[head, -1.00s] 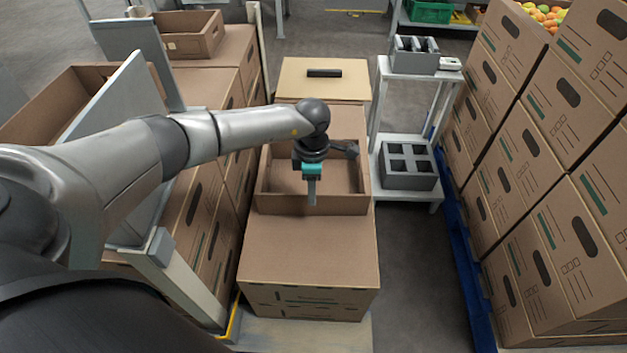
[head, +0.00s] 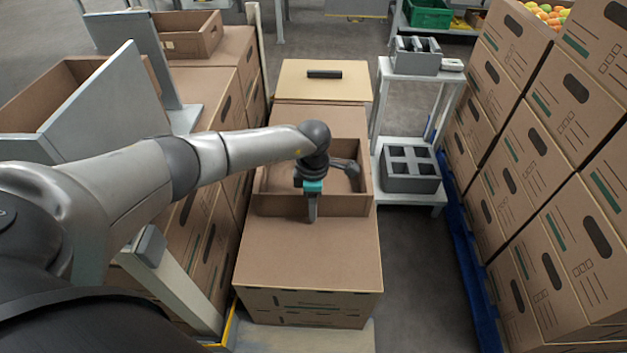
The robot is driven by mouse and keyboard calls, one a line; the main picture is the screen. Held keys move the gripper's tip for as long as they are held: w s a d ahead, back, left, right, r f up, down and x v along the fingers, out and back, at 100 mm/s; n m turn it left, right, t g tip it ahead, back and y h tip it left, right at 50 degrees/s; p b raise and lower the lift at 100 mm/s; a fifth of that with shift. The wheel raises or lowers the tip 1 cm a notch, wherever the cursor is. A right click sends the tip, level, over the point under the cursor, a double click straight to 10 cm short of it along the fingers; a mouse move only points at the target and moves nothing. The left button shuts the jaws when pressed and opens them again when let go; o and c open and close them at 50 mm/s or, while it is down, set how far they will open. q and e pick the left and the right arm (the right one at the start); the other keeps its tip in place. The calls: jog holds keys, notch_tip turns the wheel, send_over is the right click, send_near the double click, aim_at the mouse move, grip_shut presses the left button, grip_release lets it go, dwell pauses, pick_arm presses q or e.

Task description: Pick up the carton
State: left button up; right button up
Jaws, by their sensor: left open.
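An open, empty-looking brown carton (head: 345,205) sits in the middle of the head view, on a row of closed cartons. My left gripper (head: 311,215) reaches in from the left over this open carton and points down at its near wall. The jaws are open and hold nothing visible; they are seen nearly edge-on. The fingertips overlap the near wall in the picture, and I cannot tell whether they touch it. My wrist hides part of the carton's inside. My right gripper is out of view.
A closed carton (head: 310,255) lies in front of the open one. A grey stand (head: 425,197) with divided trays is right of it. Tall carton stacks (head: 540,190) stand on a blue pallet at right. More cartons and a pale panel (head: 105,110) are at left. Floor shows between.

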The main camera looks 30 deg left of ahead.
pick_arm(q)
grip_shut()
dwell(0.3)
dwell(1.2)
